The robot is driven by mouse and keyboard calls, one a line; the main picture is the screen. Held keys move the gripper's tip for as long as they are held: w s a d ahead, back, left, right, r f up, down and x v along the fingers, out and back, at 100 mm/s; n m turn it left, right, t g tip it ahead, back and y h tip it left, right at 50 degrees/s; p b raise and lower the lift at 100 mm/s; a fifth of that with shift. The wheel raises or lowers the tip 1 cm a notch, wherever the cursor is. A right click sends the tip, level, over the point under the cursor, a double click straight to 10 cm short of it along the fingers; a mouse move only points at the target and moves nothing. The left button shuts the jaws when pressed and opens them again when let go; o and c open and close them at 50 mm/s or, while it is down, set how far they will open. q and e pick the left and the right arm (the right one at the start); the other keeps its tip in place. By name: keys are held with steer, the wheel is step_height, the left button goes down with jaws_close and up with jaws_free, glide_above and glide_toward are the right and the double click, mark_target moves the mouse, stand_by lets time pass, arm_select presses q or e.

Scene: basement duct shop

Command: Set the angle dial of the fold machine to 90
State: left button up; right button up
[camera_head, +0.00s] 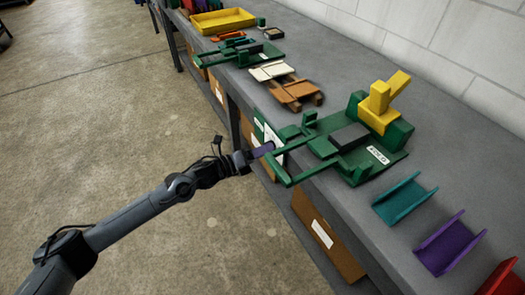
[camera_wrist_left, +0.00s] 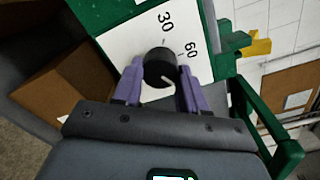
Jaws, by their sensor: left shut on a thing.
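The green fold machine (camera_head: 392,158) stands on the bench with a "FOLD" label and a yellow lever (camera_head: 380,105). Its white dial plate (camera_head: 272,138) faces the aisle at the bench's front edge. In the left wrist view the dial plate (camera_wrist_left: 125,45) shows the numbers 30 and 60; no 90 shows. The black dial knob (camera_wrist_left: 158,62) has a pale line on it; I cannot tell which number it marks. My left gripper (camera_head: 268,149) is at the plate, its purple fingers (camera_wrist_left: 160,88) shut on the knob's two sides. My right gripper is not in view.
Teal (camera_head: 404,201), purple (camera_head: 440,243) and red channels lie on the bench at the right. Brown and cream pieces (camera_head: 293,88), another green machine (camera_head: 240,56) and a yellow tray (camera_head: 222,20) lie farther back. Cardboard boxes (camera_head: 325,235) stand under the bench. The floor at left is clear.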

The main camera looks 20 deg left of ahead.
arm_select(q)
steer(key=o, duration=1.1)
steer(key=shift+c, duration=0.2)
steer(key=shift+s+a, duration=0.1)
steer(key=p+v, duration=0.2)
steer(key=v, duration=0.8)
steer(key=shift+s+a+p, duration=0.2)
steer(key=shift+p, duration=0.2)
